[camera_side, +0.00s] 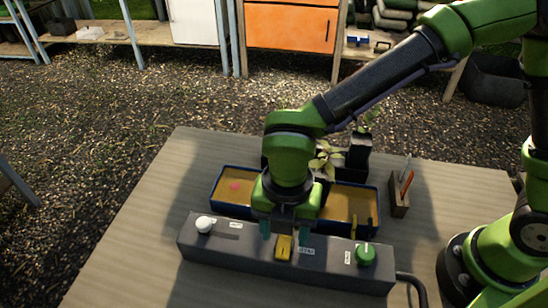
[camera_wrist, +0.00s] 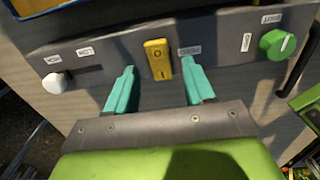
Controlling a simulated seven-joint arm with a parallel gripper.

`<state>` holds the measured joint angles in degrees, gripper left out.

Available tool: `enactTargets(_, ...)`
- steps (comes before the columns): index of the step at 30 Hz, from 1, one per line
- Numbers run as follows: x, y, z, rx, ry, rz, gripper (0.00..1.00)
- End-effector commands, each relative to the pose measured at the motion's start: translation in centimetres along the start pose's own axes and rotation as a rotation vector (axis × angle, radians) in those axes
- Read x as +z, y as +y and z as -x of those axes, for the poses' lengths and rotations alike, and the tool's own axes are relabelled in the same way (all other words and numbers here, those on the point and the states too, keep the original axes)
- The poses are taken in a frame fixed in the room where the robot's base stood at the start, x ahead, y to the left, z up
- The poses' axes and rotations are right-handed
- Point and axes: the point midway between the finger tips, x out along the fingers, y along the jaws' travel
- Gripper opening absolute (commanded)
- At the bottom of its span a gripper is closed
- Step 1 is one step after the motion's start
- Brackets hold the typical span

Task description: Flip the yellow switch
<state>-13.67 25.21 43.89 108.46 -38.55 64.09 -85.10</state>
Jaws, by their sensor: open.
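The yellow switch (camera_side: 284,247) is a small rocker in the middle of a long grey control box (camera_side: 225,258) on the table. In the wrist view the yellow switch (camera_wrist: 158,60) shows a circle mark and a line mark on its face. My gripper (camera_side: 284,238) is over the box at the switch. In the wrist view my gripper (camera_wrist: 164,82) has its two teal fingers spread wide, one to each side of the switch in the picture, with nothing between them. I cannot tell whether a finger touches the box.
A white slider knob (camera_side: 204,224) is at the box's left end and a green dial (camera_side: 365,254) at its right. Behind stand a blue-rimmed tray (camera_side: 214,189) and potted plants. A tool holder (camera_side: 398,205) is at the right. The table's left front is clear.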

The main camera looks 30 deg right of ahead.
Motion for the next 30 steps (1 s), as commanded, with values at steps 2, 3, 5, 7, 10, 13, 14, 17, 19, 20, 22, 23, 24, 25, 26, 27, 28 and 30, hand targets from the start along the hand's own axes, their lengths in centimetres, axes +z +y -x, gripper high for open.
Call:
enactTargets(2, 0.0, 0.0, -1.0, -0.003, 0.0, 0.0, 0.53)
enactTargets(3, 0.0, 0.0, -1.4, -0.003, 0.0, 0.001, 0.53)
enactTargets(5, 0.0, 0.0, -1.8, -0.002, 0.0, 0.0, 0.53)
enactTargets(7, 0.0, 0.0, -2.0, 0.0, 0.0, 0.0, 0.53)
enactTargets(10, 0.0, 0.0, -2.1, 0.0, -0.001, 0.0, 0.53)
enactTargets(13, 0.0, 0.0, -2.1, 0.0, -0.001, 0.0, 0.53)
enactTargets(14, 0.0, 0.0, -2.1, 0.0, -0.001, 0.0, 0.53)
enactTargets(17, 0.0, 0.0, -2.1, 0.0, -0.001, -0.001, 0.46)
enactTargets(19, 0.0, 0.0, -2.1, 0.0, -0.001, -0.001, 0.35)
enactTargets(20, 0.0, 0.0, -2.1, 0.0, -0.001, -0.001, 0.3)
enactTargets(22, 0.0, 0.0, -2.1, 0.0, -0.001, -0.001, 0.2)
enactTargets(23, 0.0, 0.0, -2.1, 0.0, -0.001, -0.001, 0.15)
enactTargets(24, 0.0, 0.0, -2.1, 0.0, -0.001, -0.001, 0.09)
enactTargets(25, 0.0, 0.0, -2.1, 0.0, -0.001, -0.001, 0.04)
enactTargets(26, 0.0, 0.0, -2.1, 0.0, -0.001, -0.001, 0.0)
enactTargets(27, 0.0, 0.0, -2.1, 0.0, -0.001, -0.001, 0.0)
enactTargets(28, 0.0, 0.0, -2.1, 0.0, 0.0, -0.001, 0.0)
enactTargets(30, 0.1, 0.0, -2.1, -0.002, 0.013, -0.004, 0.0)
